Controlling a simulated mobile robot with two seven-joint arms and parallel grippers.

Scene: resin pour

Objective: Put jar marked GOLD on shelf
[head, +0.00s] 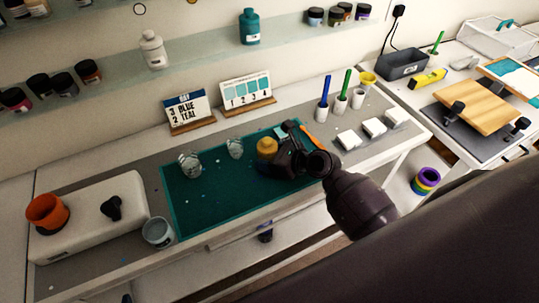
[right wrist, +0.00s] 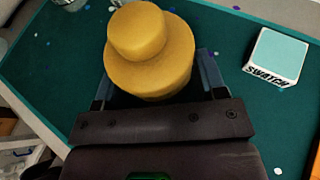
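The gold jar (head: 267,147), a mustard-yellow jar with a narrower top, stands on the teal mat (head: 205,200); any marking on it is not readable. In the right wrist view the jar (right wrist: 150,55) is upright between the fingers of my right gripper (right wrist: 155,85). The fingers lie on both sides of it, with a narrow gap at the right finger. In the head view my right gripper (head: 280,153) is low over the mat, beside the jar. The pale wall shelf (head: 200,52) holds bottles and jars with clear stretches between them. My left gripper is not seen.
Two clear cups (head: 190,164) stand left of the jar. A swatch block (right wrist: 276,57) lies right of it. Two sign stands (head: 186,110) are behind the mat. Pen holders (head: 340,106) and white blocks (head: 373,128) are to the right. An orange cup (head: 47,212) is far left.

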